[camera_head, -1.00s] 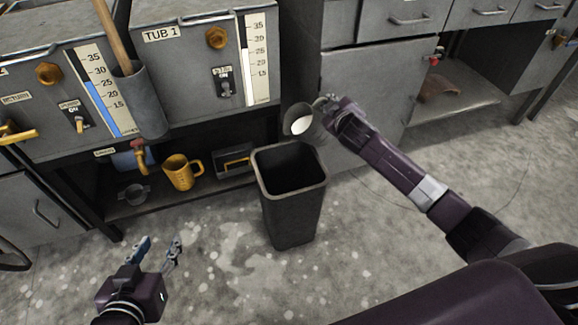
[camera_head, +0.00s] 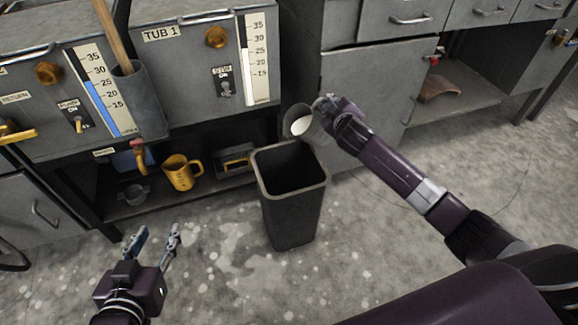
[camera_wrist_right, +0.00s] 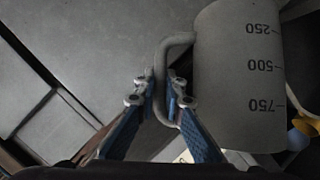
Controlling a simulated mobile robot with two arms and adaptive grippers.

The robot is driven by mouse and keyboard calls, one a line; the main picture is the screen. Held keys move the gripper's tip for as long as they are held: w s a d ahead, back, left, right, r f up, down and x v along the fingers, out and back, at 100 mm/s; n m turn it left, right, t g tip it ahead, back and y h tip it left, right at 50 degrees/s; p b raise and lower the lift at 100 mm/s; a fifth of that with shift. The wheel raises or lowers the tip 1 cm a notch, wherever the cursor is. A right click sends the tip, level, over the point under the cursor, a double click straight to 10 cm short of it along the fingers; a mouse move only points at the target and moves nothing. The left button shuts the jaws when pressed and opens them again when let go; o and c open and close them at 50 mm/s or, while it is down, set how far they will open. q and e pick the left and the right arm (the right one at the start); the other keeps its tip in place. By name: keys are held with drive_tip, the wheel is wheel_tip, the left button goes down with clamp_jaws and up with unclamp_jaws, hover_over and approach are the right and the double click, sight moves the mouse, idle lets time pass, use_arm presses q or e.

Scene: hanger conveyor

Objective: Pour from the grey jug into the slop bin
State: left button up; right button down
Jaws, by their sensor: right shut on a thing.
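The grey jug (camera_head: 314,130) is held by my right gripper (camera_head: 326,104) just above the back right of the slop bin's rim. The jug is tilted with its mouth toward the left and the camera, and white contents show inside. In the right wrist view, the jug (camera_wrist_right: 238,80) has marks 250, 500 and 750, and my right gripper (camera_wrist_right: 161,95) is shut on its handle. The dark slop bin (camera_head: 290,205) stands upright on the floor, and its inside looks dark. No stream is visible. My left gripper (camera_head: 153,243) is open and empty, low at the left.
A yellow jug (camera_head: 179,173) and a small grey cup (camera_head: 134,192) stand on the low shelf under the tubs. Tub 1 (camera_head: 185,75) is behind the bin. Grey cabinets (camera_head: 370,85) stand behind the right arm. The floor around the bin is clear.

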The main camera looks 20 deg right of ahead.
use_arm(q)
drive_tip(key=shift+r, duration=0.1)
use_arm(e)
drive_tip(key=shift+r, duration=0.25)
drive_tip(key=shift+a, duration=0.1)
use_arm(q)
drive_tip(key=shift+w+d+r+t, duration=0.15)
drive_tip(key=shift+w+r+t, duration=0.25)
drive_tip(key=shift+r, duration=0.25)
drive_tip(key=shift+w+d+r+t, duration=0.15)
drive_tip(key=shift+w+r+t, duration=0.2)
drive_tip(key=shift+r, duration=0.25)
drive_tip(key=shift+r+b, duration=0.1)
drive_tip(key=shift+b, duration=0.2)
drive_tip(key=shift+w+d+r, duration=0.1)
drive_tip(key=shift+r, duration=0.15)
use_arm(e)
drive_tip(key=shift+r, duration=0.1)
use_arm(q)
drive_tip(key=shift+w+d+r+t+h, duration=0.1)
drive_tip(key=shift+r+t+h, duration=0.2)
drive_tip(key=shift+r+t, duration=0.05)
use_arm(e)
drive_tip(key=shift+a, duration=0.1)
use_arm(q)
drive_tip(key=shift+w+d+r, duration=0.1)
drive_tip(key=shift+w+r, duration=0.05)
drive_tip(key=shift+r, duration=0.15)
use_arm(e)
drive_tip(key=shift+n+h, duration=0.3)
